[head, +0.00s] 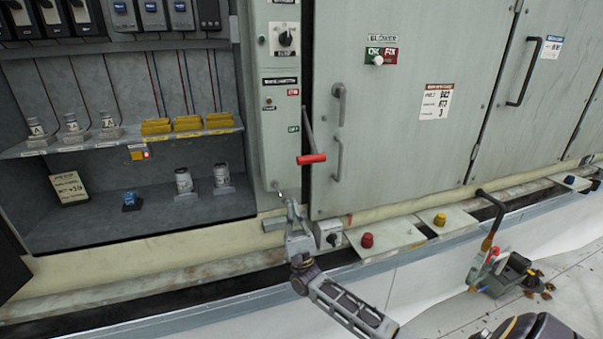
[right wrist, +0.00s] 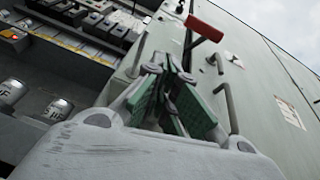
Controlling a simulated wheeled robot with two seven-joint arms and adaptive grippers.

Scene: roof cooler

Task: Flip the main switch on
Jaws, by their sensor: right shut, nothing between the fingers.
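The main switch is a lever with a red handle (head: 311,158) on a grey rod, on the narrow panel (head: 281,180) left of the cabinet door. The handle end hangs low, near the lower label on the panel. The red handle also shows at the top of the right wrist view (right wrist: 205,27). My right gripper (head: 291,203) is shut and empty, below and a little left of the handle, apart from it. In the right wrist view its green-padded fingers (right wrist: 172,70) point up toward the panel. My left gripper is not in view.
A door handle (head: 338,158) stands just right of the lever. A ledge below carries a red knob (head: 367,240) and a yellow knob (head: 440,219). An open shelf compartment (head: 120,215) lies left. A tool (head: 510,272) lies at right.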

